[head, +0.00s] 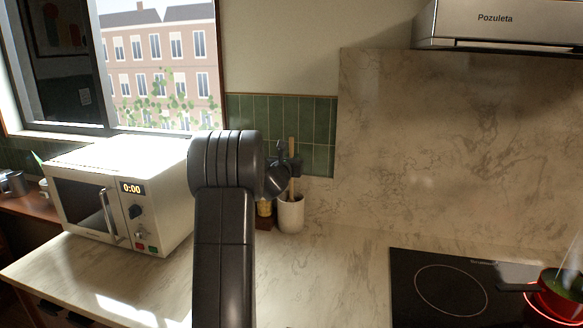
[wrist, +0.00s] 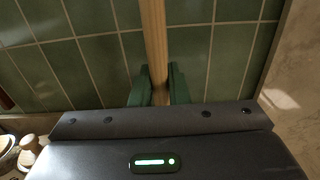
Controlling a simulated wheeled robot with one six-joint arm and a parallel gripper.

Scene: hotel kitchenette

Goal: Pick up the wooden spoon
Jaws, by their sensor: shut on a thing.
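The wooden spoon (head: 292,190) stands upright in a white utensil crock (head: 290,215) on the counter, by the green tiled wall. Its pale wooden handle (wrist: 154,40) runs up the middle of the wrist view. My gripper (wrist: 157,85) is shut on the handle, with a green finger on each side of it. In the head view my arm hides much of the gripper. The spoon's lower end is hidden inside the crock.
A white microwave (head: 120,195) stands left of my arm. A small brown object (head: 265,215) is just left of the crock. A black cooktop (head: 450,290) with a steaming red pot (head: 560,297) is at right. The range hood (head: 495,22) hangs above.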

